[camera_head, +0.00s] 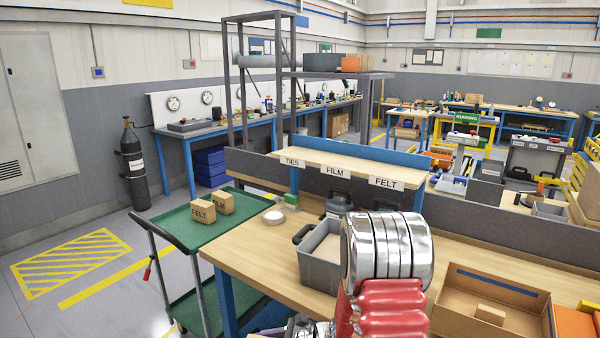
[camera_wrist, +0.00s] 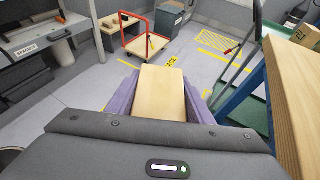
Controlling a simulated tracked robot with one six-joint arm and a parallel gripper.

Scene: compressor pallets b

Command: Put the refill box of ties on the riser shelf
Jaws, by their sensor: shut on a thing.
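My gripper (camera_wrist: 160,95) has purple fingers and is shut on a plain tan box, the refill box of ties (camera_wrist: 163,93), in the wrist view. No lettering shows on the box's visible face. It is held over the grey floor beside the workbench edge; the head view does not show it clearly. The riser shelf (camera_head: 335,166) stands at the back of the workbench in the head view. Its front edge carries the labels TIES at left, FILM in the middle and FELT at right. Its top looks bare.
A green cart (camera_head: 178,232) left of the workbench (camera_head: 245,254) holds boxes marked FELT (camera_head: 203,208) and FILM (camera_head: 222,201). A grey bin (camera_head: 320,262), tape roll (camera_head: 273,217) and open cardboard box (camera_head: 455,317) stand on the bench. An orange-framed trolley (camera_wrist: 147,46) stands on the floor.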

